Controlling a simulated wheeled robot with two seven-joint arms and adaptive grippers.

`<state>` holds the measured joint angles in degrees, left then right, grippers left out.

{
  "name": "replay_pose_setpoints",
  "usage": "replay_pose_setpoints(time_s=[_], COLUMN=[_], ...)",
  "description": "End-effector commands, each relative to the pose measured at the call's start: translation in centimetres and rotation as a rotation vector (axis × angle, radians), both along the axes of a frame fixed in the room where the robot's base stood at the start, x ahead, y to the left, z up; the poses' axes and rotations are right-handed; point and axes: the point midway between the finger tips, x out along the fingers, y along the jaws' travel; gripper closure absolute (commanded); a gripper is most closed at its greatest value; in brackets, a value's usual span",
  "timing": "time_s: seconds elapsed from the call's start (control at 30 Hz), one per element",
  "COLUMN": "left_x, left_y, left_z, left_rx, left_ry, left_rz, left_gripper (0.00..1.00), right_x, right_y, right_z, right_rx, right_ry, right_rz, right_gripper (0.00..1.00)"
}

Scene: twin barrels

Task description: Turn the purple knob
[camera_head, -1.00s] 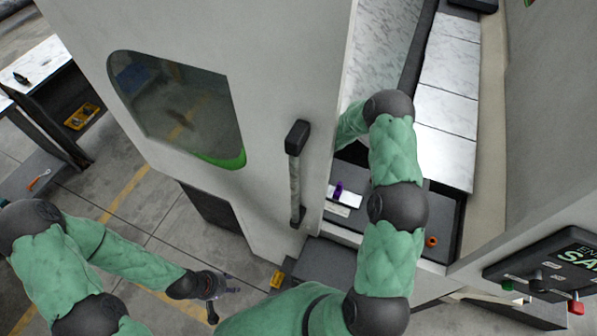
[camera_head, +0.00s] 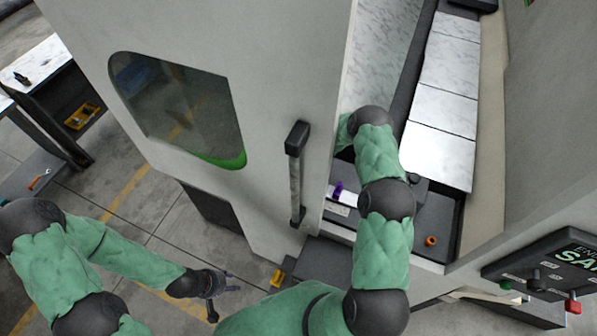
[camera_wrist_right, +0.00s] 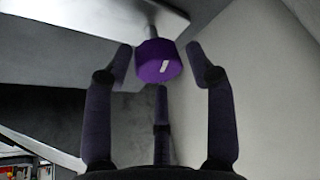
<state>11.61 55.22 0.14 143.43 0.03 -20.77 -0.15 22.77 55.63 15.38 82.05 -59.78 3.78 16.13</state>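The purple knob (camera_wrist_right: 158,62) shows in the right wrist view, with a white mark on its face and a stem behind it. My right gripper (camera_wrist_right: 161,68) is open, with its fingers spread around the knob and visible gaps at the left and right fingertips. In the head view the right gripper is hidden behind the machine's grey door edge. A small purple piece (camera_head: 338,188) shows there beside a white block; I cannot tell if it is the same knob. My left gripper (camera_head: 224,294) is empty, low above the floor, with its fingers apart.
The grey door (camera_head: 270,90) has a dark vertical handle (camera_head: 296,175) and stands close beside my right arm. A control panel (camera_head: 545,275) with a red button is at the lower right. An orange ring (camera_head: 431,240) lies on the dark ledge.

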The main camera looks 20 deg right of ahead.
Motion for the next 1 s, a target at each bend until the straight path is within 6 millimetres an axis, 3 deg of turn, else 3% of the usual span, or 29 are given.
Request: replay_pose_setpoints(time_s=[0.03, 0.1, 0.37, 1.0], left_x=[0.0, 0.0, 0.0, 0.0], left_y=[0.0, 0.0, 0.0, 0.0], left_z=[0.0, 0.0, -0.6, -7.5], left_rx=[0.000, 0.000, 0.000, 0.000], left_ry=[0.000, 0.000, 0.000, 0.000], left_rz=[0.000, 0.000, 0.000, 0.000], left_gripper=[0.60, 0.60, 0.60, 0.60], right_x=[0.0, 0.0, 0.2, 0.5], right_y=[0.0, 0.0, 0.1, 0.2], right_z=[0.0, 0.0, 0.0, 0.1], right_rx=[0.000, 0.000, 0.000, 0.002], right_ry=[0.000, -0.001, -0.004, -0.014], right_rz=[0.000, 0.000, -0.005, -0.115], right_gripper=[0.68, 0.87, 0.87, 0.87])
